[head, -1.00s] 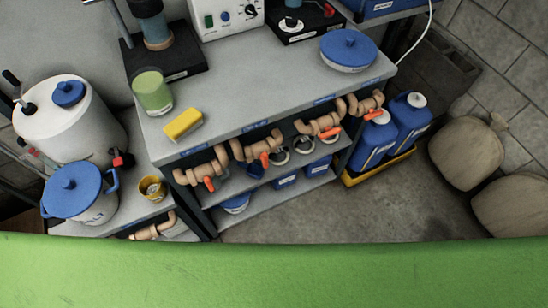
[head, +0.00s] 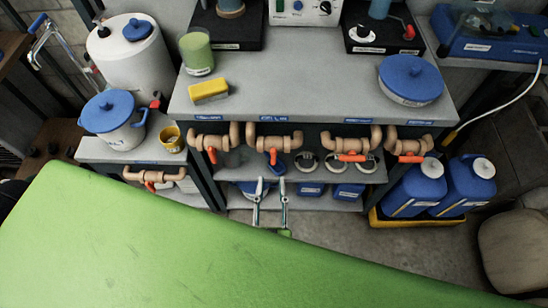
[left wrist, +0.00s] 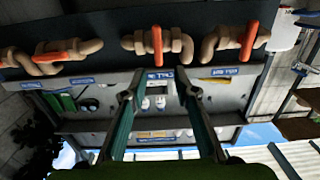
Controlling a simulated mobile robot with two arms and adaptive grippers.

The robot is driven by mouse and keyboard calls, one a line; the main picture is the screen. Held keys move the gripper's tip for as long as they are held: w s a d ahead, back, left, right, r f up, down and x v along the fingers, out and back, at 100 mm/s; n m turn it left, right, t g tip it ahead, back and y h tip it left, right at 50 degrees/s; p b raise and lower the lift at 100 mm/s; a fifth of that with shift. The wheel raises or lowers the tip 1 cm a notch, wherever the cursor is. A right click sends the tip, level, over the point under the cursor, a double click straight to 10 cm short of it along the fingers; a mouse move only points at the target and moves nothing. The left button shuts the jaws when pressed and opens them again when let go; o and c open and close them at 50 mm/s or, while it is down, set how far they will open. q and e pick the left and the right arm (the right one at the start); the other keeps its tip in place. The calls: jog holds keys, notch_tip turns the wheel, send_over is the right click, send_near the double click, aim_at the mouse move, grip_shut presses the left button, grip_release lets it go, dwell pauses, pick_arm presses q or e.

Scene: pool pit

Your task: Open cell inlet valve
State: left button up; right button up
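Tan pipe valves with orange handles hang in a row under the bench's front edge, beneath blue labels. The second valve from the left (head: 273,142) has a label (head: 273,118) that seems to begin with "CELL"; the rest is too small to read surely. Its handle (head: 272,156) points down, across the pipe. In the upside-down left wrist view this valve (left wrist: 157,42) is in the middle, its handle vertical. My left gripper (head: 271,182) is open and empty below and in front of it, apart from it; both fingers show in the left wrist view (left wrist: 158,92). My right gripper is out of view.
Neighbouring valves sit close left (head: 210,142) and right (head: 350,145). The grey bench (head: 310,75) carries a yellow sponge (head: 209,91), a green beaker (head: 197,53) and a blue-lidded dish (head: 410,80). Blue jugs (head: 417,188) stand at the lower right.

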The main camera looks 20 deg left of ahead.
aim_at(273, 156)
pick_arm(q)
jog(key=b+x, duration=0.1)
jog(key=x, duration=0.6)
jog(key=shift+w+f, duration=0.1)
jog(key=shift+w, duration=0.35)
jog(key=shift+w+a, duration=0.15)
jog(key=shift+w, duration=0.25)
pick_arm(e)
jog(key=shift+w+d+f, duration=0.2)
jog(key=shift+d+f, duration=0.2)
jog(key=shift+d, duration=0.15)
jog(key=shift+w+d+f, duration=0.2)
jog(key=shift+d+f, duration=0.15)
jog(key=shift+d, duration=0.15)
pick_arm(q)
grip_shut()
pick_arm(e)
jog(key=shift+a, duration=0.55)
